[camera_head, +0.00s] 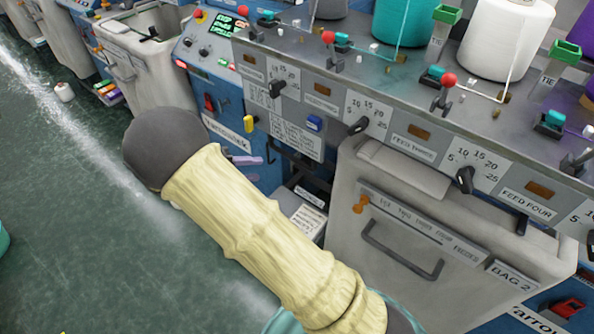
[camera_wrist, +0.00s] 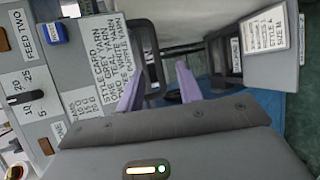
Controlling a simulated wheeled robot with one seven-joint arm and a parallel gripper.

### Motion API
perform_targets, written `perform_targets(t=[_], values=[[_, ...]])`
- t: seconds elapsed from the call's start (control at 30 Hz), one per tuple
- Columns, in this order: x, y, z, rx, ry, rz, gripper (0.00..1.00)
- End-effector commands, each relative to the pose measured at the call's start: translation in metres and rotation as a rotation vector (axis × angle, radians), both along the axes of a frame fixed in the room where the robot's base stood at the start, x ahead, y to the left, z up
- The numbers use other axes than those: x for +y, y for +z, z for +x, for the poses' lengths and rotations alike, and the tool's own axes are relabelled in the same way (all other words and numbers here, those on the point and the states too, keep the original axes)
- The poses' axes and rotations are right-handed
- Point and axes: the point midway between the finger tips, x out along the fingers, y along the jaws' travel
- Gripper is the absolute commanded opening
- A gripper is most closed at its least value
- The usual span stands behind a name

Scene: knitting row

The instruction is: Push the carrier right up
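No part in view is labelled as the carrier, so I cannot tell which one it is. My gripper's lavender fingers (camera_head: 246,160) show beyond my forearm in the head view, in front of the blue machine face. In the wrist view my gripper (camera_wrist: 160,90) has its two fingers apart with no object clearly held between them. A black bar handle (camera_head: 288,163) is to the right of the fingers. In the wrist view a black frame (camera_wrist: 149,48) appears just beyond them; contact cannot be told. Small teal blocks (camera_head: 437,73) and red-knobbed levers (camera_head: 445,90) stand on the top rail.
A grey labelled box (camera_head: 303,213) is low beside the handle. The large BAG 2 bin (camera_head: 345,245) stands right of it. A yellow knob (camera_head: 249,123) is above the fingers.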

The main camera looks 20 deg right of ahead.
Motion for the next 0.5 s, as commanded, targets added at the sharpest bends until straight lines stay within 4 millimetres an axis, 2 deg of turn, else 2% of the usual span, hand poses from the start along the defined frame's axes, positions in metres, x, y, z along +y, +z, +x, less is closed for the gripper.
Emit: perform_targets(t=[0.03, 0.13, 0.5], values=[[0.014, -0.012, 0.005, -0.040, 0.028, -0.054, 0.36], [0.029, -0.011, 0.010, -0.100, 0.056, -0.118, 0.36], [0.031, -0.007, 0.011, -0.112, 0.061, -0.134, 0.36]])
